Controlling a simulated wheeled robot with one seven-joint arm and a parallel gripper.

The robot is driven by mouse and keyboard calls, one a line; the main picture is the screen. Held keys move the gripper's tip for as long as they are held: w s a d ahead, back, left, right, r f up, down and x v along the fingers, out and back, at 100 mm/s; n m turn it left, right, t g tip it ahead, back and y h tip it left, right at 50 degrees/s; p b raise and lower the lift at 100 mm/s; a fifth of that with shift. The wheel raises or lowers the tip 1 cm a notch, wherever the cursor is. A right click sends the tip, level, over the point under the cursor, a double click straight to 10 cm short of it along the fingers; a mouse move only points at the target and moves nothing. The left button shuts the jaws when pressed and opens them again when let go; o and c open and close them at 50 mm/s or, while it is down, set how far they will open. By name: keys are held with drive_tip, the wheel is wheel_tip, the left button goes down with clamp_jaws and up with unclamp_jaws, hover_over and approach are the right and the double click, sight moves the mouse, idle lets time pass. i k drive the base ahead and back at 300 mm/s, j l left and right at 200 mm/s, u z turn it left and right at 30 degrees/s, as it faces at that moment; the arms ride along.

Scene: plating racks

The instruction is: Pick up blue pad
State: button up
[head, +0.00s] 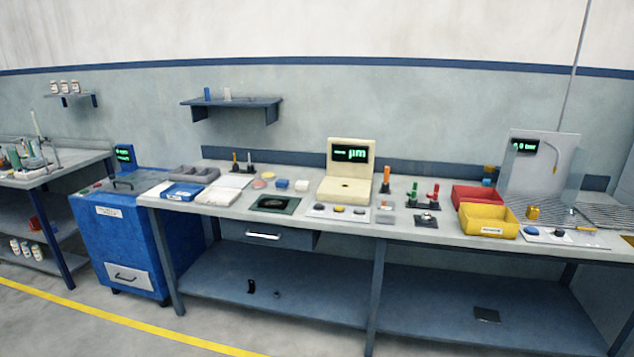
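A small blue pad (281,183) lies on the grey workbench (405,226), towards its back, left of the cream gauge with the green display. It looks like a low block and stands apart from a similar white pad (301,185) on its right. Round yellowish and pink discs (262,183) lie on its left. My gripper is not in this view, so I cannot see whether it is open or shut.
A dark square plate (275,204) lies in front of the blue pad. The cream gauge (348,180) stands to the right. A blue tray (183,191) is at the bench's left end; red (476,195) and yellow (487,222) bins are at right. The floor in front looks clear.

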sight(281, 184)
drive_tip(key=i+j+u, duration=0.2)
drive_tip(key=i+u, duration=0.25)
drive_tip(key=i, duration=0.15)
drive_tip(key=i+u, duration=0.45)
drive_tip(key=i+l+u, duration=0.25)
drive_tip(key=i+u, duration=0.2)
drive_tip(key=i, duration=0.25)
drive_tip(key=i+z, duration=0.1)
drive_tip(key=i, duration=0.5)
drive_tip(key=i+j+z, duration=0.1)
drive_tip(key=i, duration=0.5)
drive_tip(key=i+z, duration=0.3)
drive_tip(key=i+j+z, duration=0.1)
drive_tip(key=i+z, duration=0.2)
drive_tip(key=i, duration=0.15)
